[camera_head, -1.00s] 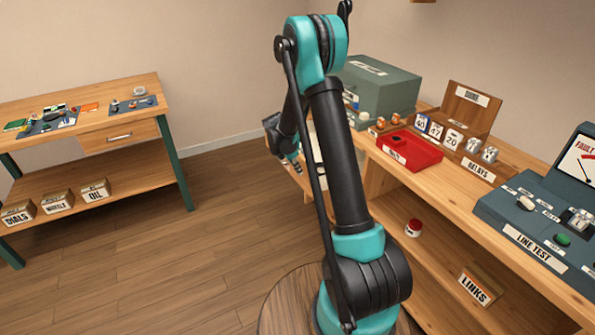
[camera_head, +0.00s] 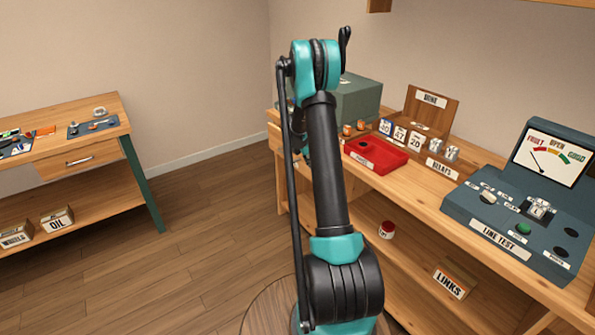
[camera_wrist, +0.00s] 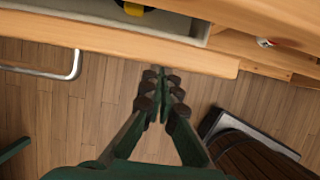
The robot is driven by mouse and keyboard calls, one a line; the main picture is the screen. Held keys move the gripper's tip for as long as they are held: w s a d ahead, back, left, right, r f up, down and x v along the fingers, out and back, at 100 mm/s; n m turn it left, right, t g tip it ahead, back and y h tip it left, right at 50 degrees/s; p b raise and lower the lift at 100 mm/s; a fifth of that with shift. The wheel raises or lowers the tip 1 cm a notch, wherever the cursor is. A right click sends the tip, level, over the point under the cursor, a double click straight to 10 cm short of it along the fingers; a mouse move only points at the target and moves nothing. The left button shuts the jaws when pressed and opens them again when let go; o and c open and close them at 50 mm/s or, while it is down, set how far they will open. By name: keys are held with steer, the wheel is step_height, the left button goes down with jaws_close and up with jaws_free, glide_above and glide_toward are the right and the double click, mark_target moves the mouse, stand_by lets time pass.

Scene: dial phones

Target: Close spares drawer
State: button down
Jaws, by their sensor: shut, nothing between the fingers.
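A wooden drawer (camera_wrist: 120,36) shows across the top of the wrist view. It stands open at least partly, with a grey-lined inside (camera_wrist: 185,27) and a yellow and black item (camera_wrist: 132,9) in it. Its metal bar handle (camera_wrist: 74,66) is at the left. No label on it can be read. My gripper (camera_wrist: 160,74) is shut and empty, with its tips near the lower edge of the drawer front, right of the handle. I cannot tell whether they touch. In the head view my arm hides most of the gripper and drawer.
The right bench (camera_head: 420,205) holds a red tray (camera_head: 375,154), a green-grey case (camera_head: 357,98) and a line test unit (camera_head: 520,205). A left table (camera_head: 60,130) has its own drawer (camera_head: 80,160). The floor between them is clear.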

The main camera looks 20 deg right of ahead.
steer(key=shift+w+d, duration=0.25)
steer(key=shift+d, duration=0.5)
steer(key=shift+w+d, duration=0.2)
steer(key=shift+d, duration=0.55)
steer(key=shift+w+d, duration=0.25)
steer(key=shift+d, duration=0.5)
